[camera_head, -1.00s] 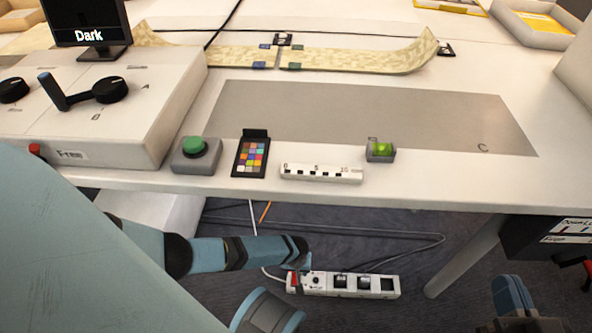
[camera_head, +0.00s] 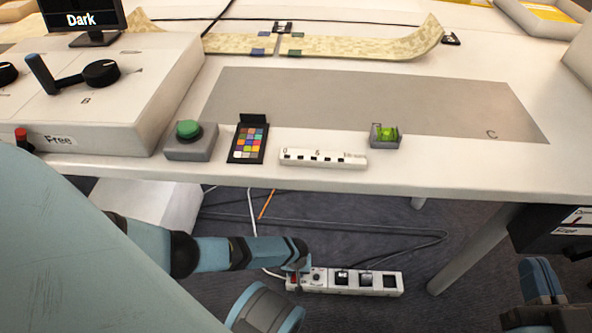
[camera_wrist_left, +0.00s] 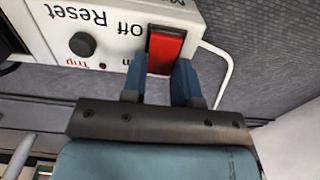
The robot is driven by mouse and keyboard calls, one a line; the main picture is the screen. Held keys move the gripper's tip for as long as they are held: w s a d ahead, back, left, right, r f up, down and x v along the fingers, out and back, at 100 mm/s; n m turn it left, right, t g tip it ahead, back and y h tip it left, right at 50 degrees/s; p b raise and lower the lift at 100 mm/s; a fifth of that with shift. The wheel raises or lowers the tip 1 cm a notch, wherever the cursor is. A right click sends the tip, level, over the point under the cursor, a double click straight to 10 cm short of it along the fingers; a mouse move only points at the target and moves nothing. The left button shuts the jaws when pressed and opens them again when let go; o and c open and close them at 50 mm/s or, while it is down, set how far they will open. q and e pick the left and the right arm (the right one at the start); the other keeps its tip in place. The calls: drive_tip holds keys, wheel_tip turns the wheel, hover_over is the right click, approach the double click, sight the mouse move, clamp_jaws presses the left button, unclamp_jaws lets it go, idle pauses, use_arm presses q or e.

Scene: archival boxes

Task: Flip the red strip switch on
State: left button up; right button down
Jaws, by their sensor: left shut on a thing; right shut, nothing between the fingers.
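The white power strip (camera_head: 330,281) lies on the dark floor below the table's front edge. Its red switch (camera_wrist_left: 166,50) shows in the left wrist view, beside the upside-down words "Off" and "Reset"; another label is partly hidden by a finger. In the head view my left gripper (camera_head: 297,264) is over the strip's left end and mostly hides the switch. I cannot tell which way the switch is tilted. My right gripper (camera_head: 541,282) is shut and empty at the lower right.
A white cord (camera_wrist_left: 228,70) curves close to the fingers. The table (camera_head: 450,179) overhangs the floor; its leg (camera_head: 470,250) stands right of the strip.

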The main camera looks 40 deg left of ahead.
use_arm(q)
drive_tip(key=shift+w+g, duration=0.1)
drive_tip(key=shift+g, duration=0.2)
drive_tip(key=shift+a+f+g+h, duration=0.1)
drive_tip(key=shift+f+g+h, duration=0.05)
drive_tip(key=shift+g+h, duration=0.35)
drive_tip(key=o, duration=0.9)
